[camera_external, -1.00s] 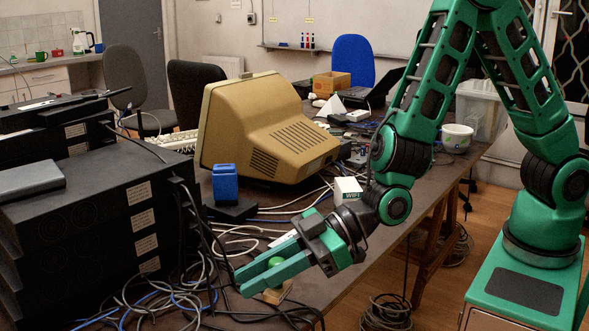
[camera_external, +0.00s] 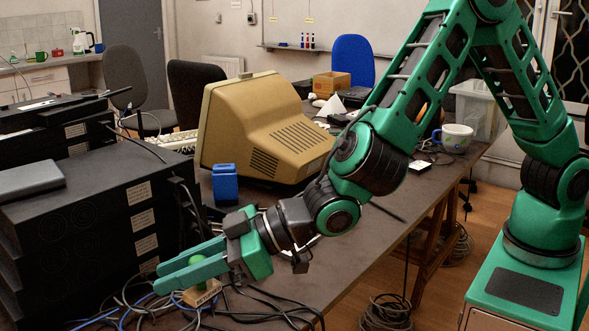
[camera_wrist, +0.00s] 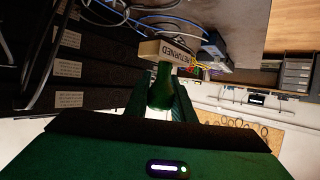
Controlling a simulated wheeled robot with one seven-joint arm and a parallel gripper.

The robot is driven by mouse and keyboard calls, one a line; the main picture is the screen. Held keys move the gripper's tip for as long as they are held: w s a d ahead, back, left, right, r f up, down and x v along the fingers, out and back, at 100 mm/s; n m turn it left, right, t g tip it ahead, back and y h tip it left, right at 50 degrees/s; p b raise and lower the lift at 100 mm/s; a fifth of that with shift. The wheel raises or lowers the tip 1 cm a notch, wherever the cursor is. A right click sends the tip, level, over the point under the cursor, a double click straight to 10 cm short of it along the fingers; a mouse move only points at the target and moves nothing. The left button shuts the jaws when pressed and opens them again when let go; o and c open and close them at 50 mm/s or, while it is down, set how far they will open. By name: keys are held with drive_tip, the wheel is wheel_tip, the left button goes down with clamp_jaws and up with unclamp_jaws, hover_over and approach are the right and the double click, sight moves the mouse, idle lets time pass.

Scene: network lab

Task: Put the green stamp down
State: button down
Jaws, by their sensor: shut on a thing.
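My gripper (camera_external: 193,272) is shut on the green stamp (camera_external: 196,260), low at the near left of the table in the external view. The stamp's round green handle sits between the fingers, and its pale wooden block (camera_external: 203,294) hangs below them. In the wrist view the block (camera_wrist: 165,57) shows the word "RETURNED" on its side, with the green handle (camera_wrist: 161,88) between the two fingers. I cannot tell whether the block touches the table.
A stack of black rack units (camera_external: 95,225) stands close left of my gripper. Loose cables (camera_external: 265,312) lie around and under it. A blue object (camera_external: 225,184) and a beige monitor (camera_external: 262,130) stand behind. The table (camera_external: 345,245) right of my forearm looks mostly clear.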

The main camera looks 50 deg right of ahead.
drive_tip(key=shift+h, duration=0.3)
drive_tip(key=w+d+f, duration=0.1)
drive_tip(key=w+f, duration=0.1)
drive_tip(key=w, duration=0.2)
drive_tip(key=w+d+f, duration=0.1)
drive_tip(key=w+f, duration=0.1)
drive_tip(key=w, duration=0.2)
drive_tip(key=w+d+f, duration=0.1)
drive_tip(key=w+f, duration=0.1)
drive_tip(key=w, duration=0.3)
drive_tip(key=shift+d+f, duration=0.25)
drive_tip(key=shift+f, duration=0.15)
drive_tip(key=shift+w+d+f, duration=0.1)
drive_tip(key=shift+w+f, duration=0.05)
drive_tip(key=shift+f, duration=1.95)
drive_tip(key=c, duration=1.5)
unclamp_jaws()
drive_tip(key=shift+f, duration=0.1)
